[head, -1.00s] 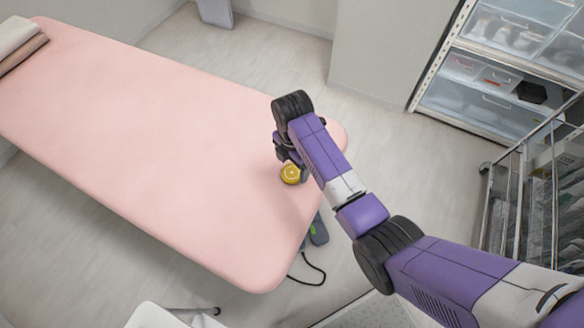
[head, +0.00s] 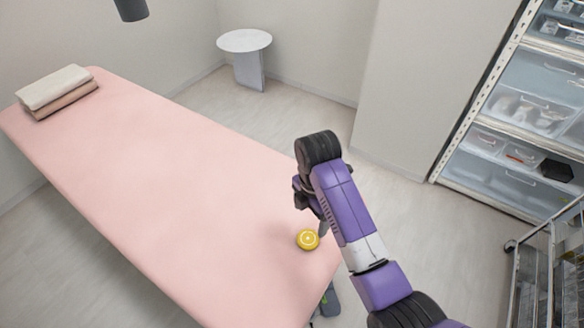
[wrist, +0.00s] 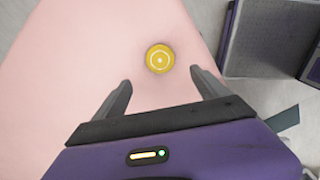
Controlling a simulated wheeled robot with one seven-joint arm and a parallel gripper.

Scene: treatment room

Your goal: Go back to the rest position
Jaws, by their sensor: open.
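My gripper (wrist: 160,95) is open and empty in the wrist view, its two dark fingers spread apart. In the head view my gripper (head: 312,212) hangs at the end of my purple arm over the near end of the pink treatment table (head: 170,180). A round yellow object (head: 307,239) with a pale ring mark lies on the table just below my fingers. It also shows in the wrist view (wrist: 159,59), beyond and between the fingertips, not held. My arm hides part of the table's right edge.
Folded towels (head: 55,88) lie at the table's far left end. A round white side table (head: 244,42) stands at the back. A shelf unit with clear bins (head: 525,110) and a wire rack (head: 550,265) stand at the right. Floor is open between table and shelves.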

